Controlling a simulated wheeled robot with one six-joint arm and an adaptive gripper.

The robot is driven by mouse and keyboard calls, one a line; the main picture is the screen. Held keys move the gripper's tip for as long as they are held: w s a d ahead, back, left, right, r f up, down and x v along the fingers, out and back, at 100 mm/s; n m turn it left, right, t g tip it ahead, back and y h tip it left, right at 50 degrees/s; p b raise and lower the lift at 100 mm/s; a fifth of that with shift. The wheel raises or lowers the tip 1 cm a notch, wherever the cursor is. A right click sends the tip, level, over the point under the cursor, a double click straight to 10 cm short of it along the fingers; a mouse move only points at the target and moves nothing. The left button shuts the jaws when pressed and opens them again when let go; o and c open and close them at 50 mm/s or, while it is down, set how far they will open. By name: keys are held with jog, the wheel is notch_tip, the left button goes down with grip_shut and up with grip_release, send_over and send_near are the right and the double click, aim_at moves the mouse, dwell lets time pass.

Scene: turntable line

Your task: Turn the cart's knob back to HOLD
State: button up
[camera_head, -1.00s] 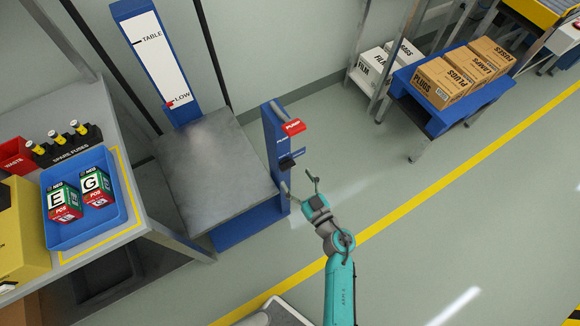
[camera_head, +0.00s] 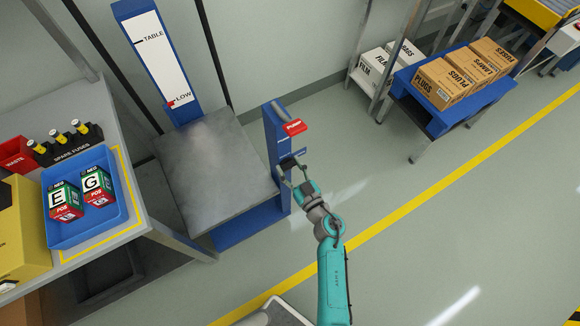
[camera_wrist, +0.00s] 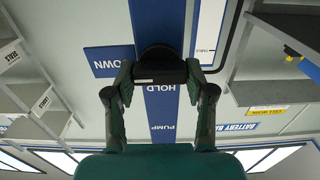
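The blue lift cart (camera_head: 235,233) has a control post (camera_head: 273,140) on its right side. The black knob (camera_wrist: 158,70) is on the post, with its bar lying crosswise to the post. In the wrist view, which is upside down, the HOLD label (camera_wrist: 165,88) is just below the bar and the DOWN label (camera_wrist: 107,62) is to its left, level with the bar. My gripper (camera_head: 292,168) is at the knob; in the wrist view its fingers (camera_wrist: 160,72) stand wide apart, one at each end of the bar. I cannot tell whether they touch it.
A red pump handle (camera_head: 295,127) sticks out above the knob. The cart's grey platform (camera_head: 215,170) is empty. A bench (camera_head: 150,215) with a blue tray (camera_head: 123,205) stands left. A blue table (camera_head: 440,118) with boxes stands at the back right. The floor to the right is clear.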

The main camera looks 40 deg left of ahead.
jog(key=shift+n, duration=0.4)
jog(key=n, duration=0.4)
jog(key=shift+s, duration=0.1)
jog(key=n, duration=0.4)
jog(key=shift+n, duration=0.3)
jog(key=n, duration=0.4)
jog(key=shift+s+f, duration=0.1)
jog(key=shift+f, duration=0.05)
jog(key=shift+f+n, duration=0.1)
jog(key=shift+n, duration=2)
jog(key=o, duration=1.2)
jog(key=shift+c, duration=0.2)
